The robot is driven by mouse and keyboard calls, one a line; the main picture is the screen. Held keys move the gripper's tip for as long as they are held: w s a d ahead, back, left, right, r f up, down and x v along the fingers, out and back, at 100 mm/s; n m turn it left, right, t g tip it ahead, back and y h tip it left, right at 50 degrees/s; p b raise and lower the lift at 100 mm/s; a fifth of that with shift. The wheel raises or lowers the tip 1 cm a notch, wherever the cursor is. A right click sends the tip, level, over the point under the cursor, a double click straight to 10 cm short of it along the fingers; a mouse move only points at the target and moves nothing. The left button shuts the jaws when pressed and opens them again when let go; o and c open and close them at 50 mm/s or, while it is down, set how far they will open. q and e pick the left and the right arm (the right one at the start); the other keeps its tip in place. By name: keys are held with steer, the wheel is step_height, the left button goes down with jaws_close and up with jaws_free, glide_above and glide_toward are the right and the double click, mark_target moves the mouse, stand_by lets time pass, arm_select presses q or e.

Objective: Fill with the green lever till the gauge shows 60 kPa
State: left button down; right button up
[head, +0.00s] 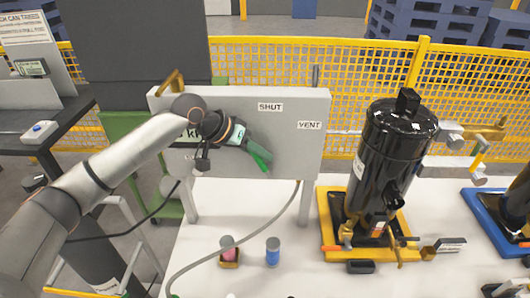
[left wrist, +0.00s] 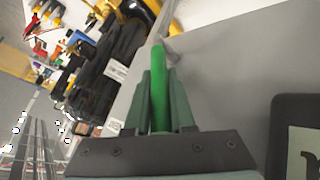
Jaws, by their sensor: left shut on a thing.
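The grey panel (head: 300,105) carries the labels SHUT (head: 270,107) and VENT (head: 309,125). My left gripper (head: 260,160) is at the front of this panel, below the SHUT label. In the left wrist view, the green lever (left wrist: 159,85) stands between the gripper's dark green fingers (left wrist: 158,105), which are shut on it. In the head view the fingers and lever are hard to tell apart. A gauge display (head: 188,136) sits behind my left arm, with only part of its unit lettering visible. A corner of a display (left wrist: 303,152) shows in the wrist view. I cannot read the pressure. My right gripper is out of view.
A black compressor (head: 390,150) stands on a yellow pallet (head: 330,205) right of the panel. A hose (head: 265,232) crosses the white table. A pink item (head: 228,243) and a blue item (head: 272,250) stand in front. A yellow fence (head: 260,60) runs behind.

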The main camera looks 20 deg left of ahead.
arm_select(q)
steer(key=shift+a, duration=0.2)
steer(key=c, duration=1)
jaws_free()
steer(key=shift+c, duration=0.2)
steer(key=b+v, duration=0.1)
steer(key=v, duration=1.1)
steer(key=shift+s+a, duration=0.2)
steer(key=shift+a, duration=0.05)
steer(key=shift+r, duration=0.1)
